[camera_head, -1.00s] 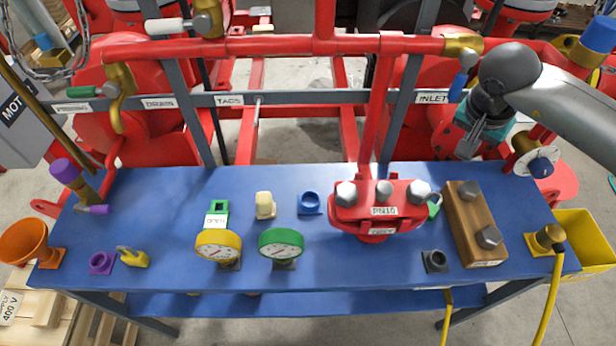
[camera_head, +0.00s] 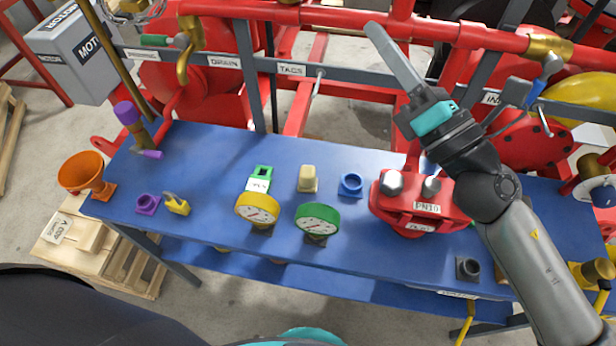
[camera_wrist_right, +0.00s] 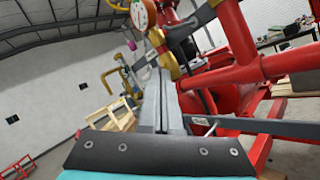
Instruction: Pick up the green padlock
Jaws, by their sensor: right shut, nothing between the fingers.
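No green padlock shows plainly in the head view. A small green piece beside the right end of the red flange block (camera_head: 420,208) was seen earlier; that spot is now mostly behind my right arm. Another green piece (camera_head: 263,171) with a white tag stands on the blue table (camera_head: 330,265), behind the dials; I cannot tell that it is a padlock. My right gripper (camera_head: 374,30) is raised beyond the table's back edge, near the red pipe in the picture, shut and empty. Its closed fingers also show in the wrist view (camera_wrist_right: 160,80). My left gripper is out of view.
A yellow padlock (camera_head: 177,204) lies by a purple socket (camera_head: 147,204). A yellow dial (camera_head: 257,209) and a green dial (camera_head: 317,218) stand near the front edge. An orange funnel (camera_head: 86,173) is at the left end. Red pipework (camera_head: 290,14) runs behind the table.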

